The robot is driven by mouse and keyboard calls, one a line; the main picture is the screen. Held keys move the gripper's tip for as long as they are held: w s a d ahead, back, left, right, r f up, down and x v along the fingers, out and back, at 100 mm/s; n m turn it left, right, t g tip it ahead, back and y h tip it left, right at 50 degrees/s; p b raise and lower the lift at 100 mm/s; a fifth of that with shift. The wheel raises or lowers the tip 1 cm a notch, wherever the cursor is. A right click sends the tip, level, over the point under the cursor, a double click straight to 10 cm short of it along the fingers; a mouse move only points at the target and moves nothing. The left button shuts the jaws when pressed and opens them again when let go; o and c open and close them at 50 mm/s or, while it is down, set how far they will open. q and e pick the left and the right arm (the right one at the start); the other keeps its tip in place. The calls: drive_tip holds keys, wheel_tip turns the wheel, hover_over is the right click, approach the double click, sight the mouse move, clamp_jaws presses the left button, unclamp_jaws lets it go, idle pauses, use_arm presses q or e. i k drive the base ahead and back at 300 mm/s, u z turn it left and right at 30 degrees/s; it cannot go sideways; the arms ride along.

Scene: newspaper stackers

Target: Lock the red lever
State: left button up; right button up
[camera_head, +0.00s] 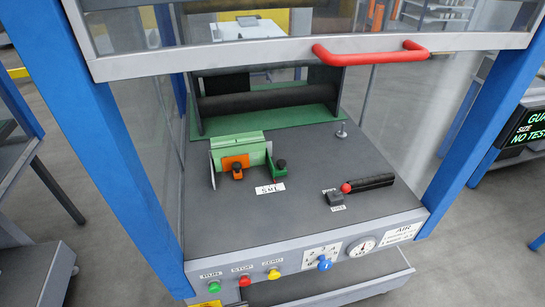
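A lever with a red round end (346,188) and a thick black bar (371,182) lies low on the right side of the grey machine deck (300,214). Its bar points right and slightly away. A small dark block (334,197) sits just left of the red end, with small labels beside it. A red bar handle (371,56) is fixed on the raised clear guard's lower frame. I cannot tell from the view whether the lever is locked. Neither of my grippers is in view.
Blue posts (130,170) stand on both sides of the deck. A green clamp (238,148) with orange and green parts and black rollers (255,98) are further back. The front panel has buttons (244,280), a blue knob (324,263) and a gauge (361,247). The front deck is clear.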

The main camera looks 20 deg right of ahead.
sight(345, 188)
drive_tip(key=k, duration=1.35)
drive_tip(key=z, duration=0.7)
drive_tip(key=i, duration=1.2)
drive_tip(key=u, duration=0.55)
